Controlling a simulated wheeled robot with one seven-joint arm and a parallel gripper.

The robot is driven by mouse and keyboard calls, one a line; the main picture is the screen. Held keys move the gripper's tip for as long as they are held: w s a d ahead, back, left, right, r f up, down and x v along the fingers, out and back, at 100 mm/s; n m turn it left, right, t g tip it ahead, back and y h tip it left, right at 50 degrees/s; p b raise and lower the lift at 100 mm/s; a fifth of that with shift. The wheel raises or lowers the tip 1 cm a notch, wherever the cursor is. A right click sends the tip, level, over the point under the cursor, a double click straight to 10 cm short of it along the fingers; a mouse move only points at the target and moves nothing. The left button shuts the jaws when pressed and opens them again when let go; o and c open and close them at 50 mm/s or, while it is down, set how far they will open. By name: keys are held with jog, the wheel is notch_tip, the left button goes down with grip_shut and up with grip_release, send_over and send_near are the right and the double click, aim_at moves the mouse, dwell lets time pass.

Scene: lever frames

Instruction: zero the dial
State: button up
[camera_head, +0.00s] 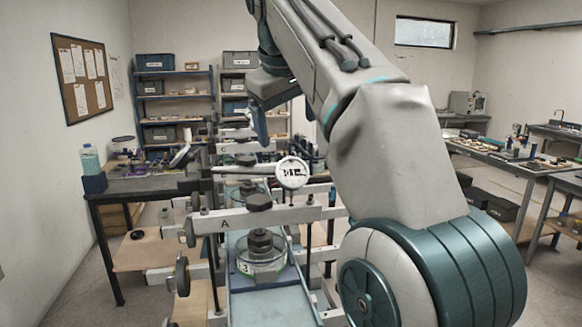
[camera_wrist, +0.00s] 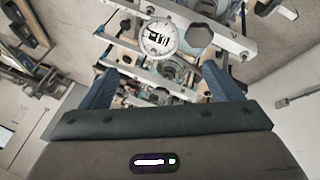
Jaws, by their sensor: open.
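The round white dial (camera_head: 293,173) stands above the front white beam of the lever frame, marked A (camera_head: 228,221). Its face has black markings, but the reading is too small to tell. The dial also shows in the wrist view (camera_wrist: 158,38), beyond and between my fingers, close to a dark faceted knob (camera_wrist: 197,35) on the beam. That dark knob (camera_head: 258,201) sits left of the dial in the head view. My gripper (camera_wrist: 158,90) is open and empty, with its two blue fingers apart. It touches nothing that I can see. In the head view my arm hides part of the frame's right side.
More beams and knobs stand in a row behind the front one. A dark weight (camera_head: 261,243) rests in a round clear housing below beam A. Dark handwheels (camera_head: 182,276) stick out at left. A workbench (camera_head: 140,187) stands left, another table (camera_head: 515,160) right.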

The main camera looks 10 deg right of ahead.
aim_at(292, 170)
jog(key=b+x, duration=0.2)
jog(key=x, duration=1.1)
jog(key=shift+w+d+f, duration=0.15)
jog(key=shift+w+f, duration=0.05)
jog(key=shift+w, duration=0.1)
jog(key=c, duration=1)
jog(key=shift+r, duration=0.1)
